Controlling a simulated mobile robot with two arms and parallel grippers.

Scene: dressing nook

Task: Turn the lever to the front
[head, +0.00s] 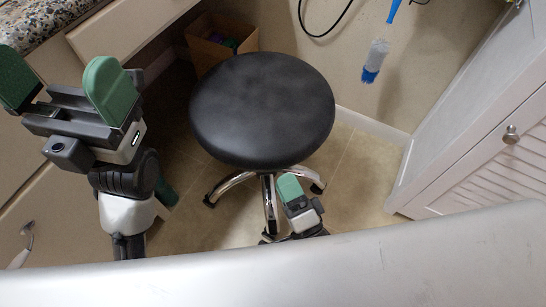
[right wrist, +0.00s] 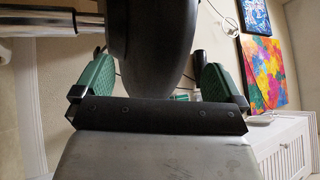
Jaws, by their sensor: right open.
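No lever can be made out for certain in either view. The black round stool (head: 262,105) has a chrome star base, and its seat hides what is beneath it. My right gripper (head: 296,190) is low beside the near side of the stool, partly hidden by my own light body. In the right wrist view the right gripper (right wrist: 152,80) is open, with its green pads apart. The dark seat (right wrist: 160,45) shows between them, and contact cannot be told. My left gripper (head: 62,85) is open and empty at the left, over the drawers.
A white louvred cabinet (head: 490,150) stands at the right. A cardboard box (head: 205,52) stands behind the stool. A blue-handled brush (head: 376,62) shows at the back wall. A cabinet with a speckled countertop (head: 40,18) is at the left. Tiled floor (head: 365,185) is clear between stool and cabinet.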

